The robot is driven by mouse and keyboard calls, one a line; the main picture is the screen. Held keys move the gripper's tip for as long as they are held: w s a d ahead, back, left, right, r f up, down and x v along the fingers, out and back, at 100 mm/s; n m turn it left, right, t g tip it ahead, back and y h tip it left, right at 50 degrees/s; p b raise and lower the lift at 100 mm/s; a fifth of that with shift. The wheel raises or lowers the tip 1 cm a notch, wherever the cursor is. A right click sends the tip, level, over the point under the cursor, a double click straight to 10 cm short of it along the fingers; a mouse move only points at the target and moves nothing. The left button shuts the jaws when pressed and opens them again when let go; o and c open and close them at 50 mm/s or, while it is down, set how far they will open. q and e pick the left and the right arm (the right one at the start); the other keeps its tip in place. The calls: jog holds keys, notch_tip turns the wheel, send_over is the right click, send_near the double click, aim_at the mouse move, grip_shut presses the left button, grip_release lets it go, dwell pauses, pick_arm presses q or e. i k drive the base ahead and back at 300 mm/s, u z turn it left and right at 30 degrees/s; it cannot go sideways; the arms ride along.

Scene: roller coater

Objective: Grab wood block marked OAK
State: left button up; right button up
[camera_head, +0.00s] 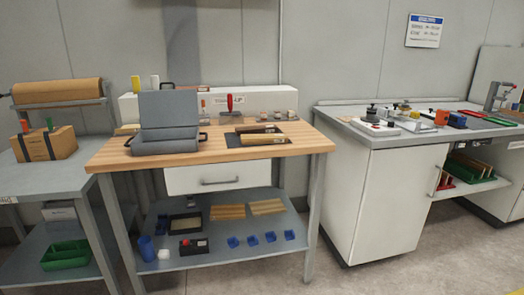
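No marking that reads OAK is legible from here. Two wood-coloured pieces, a farther one (258,128) and a nearer one (262,139), lie side by side on a dark mat on the wooden-topped workbench (105,155). Two flat wooden pieces, one on the left (228,212) and one on the right (267,207), lie on the bench's lower shelf. I cannot tell which of these, if any, is the oak block. Neither of my grippers is in view.
A grey open case (166,146) stands on the bench's left, and a red-handled tool (230,102) is behind the mat. Small blue trays (252,240) sit on the lower shelf. A grey side table (70,170) is left; a white cabinet (385,200) is right. Floor in front is clear.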

aim_at(282, 138)
jog(key=z, duration=0.6)
jog(key=i, duration=0.45)
jog(key=z, duration=0.5)
jog(key=i, duration=0.9)
jog(key=u, duration=0.15)
